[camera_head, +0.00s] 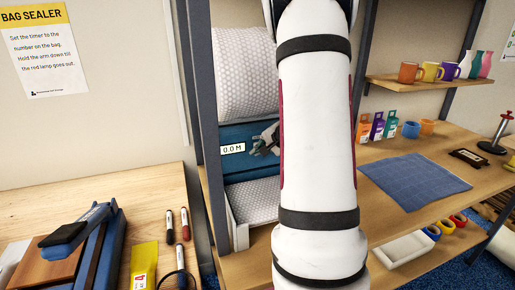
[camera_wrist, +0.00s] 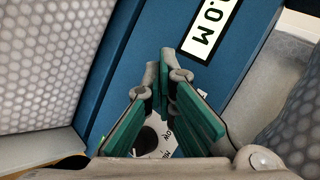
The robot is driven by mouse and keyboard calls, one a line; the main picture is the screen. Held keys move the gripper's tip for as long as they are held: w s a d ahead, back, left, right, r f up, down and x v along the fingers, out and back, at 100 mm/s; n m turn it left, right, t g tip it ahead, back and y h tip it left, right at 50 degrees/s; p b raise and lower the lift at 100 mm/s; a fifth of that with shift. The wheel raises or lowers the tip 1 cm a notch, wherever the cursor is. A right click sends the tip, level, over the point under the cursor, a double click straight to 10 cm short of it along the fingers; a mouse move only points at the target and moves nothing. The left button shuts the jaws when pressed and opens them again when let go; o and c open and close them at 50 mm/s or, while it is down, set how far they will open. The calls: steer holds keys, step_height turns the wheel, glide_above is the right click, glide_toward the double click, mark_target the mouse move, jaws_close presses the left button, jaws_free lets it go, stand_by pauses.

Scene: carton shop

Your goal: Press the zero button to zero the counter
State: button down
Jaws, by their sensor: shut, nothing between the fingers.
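The counter's display (camera_head: 232,149) reads 0.0 M on the front of a blue machine (camera_head: 236,133). In the wrist view the display (camera_wrist: 210,28) lies just beyond and to the right of my fingertips, partly cut off by the top edge. My gripper (camera_head: 268,140) is shut and empty, in front of the blue panel to the right of the display. In the wrist view my gripper (camera_wrist: 164,72) has its tips together against or close to the panel; I cannot tell whether they touch. I cannot make out the zero button; my fingers may hide it.
A bubble-wrap roll (camera_head: 245,75) sits above the blue machine, with more wrap (camera_head: 252,200) below. A dark post (camera_head: 203,100) stands just left. In the wrist view a white label with a dark round spot (camera_wrist: 165,138) shows between my fingers. A blue mat (camera_head: 415,184) lies right.

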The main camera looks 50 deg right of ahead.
stand_by(0.4)
steer(key=shift+s+a+b, duration=0.4)
steer(key=shift+s+b, duration=0.05)
steer(key=shift+s, duration=0.25)
steer(key=s+a, duration=0.1)
steer(key=s+b, duration=0.1)
steer(key=s, duration=0.1)
steer(key=s+a, duration=0.1)
steer(key=shift+s+a+b, duration=0.15)
steer(key=shift+a+b, duration=0.15)
steer(key=shift+a, duration=0.05)
steer(key=shift+s, duration=0.1)
stand_by(0.8)
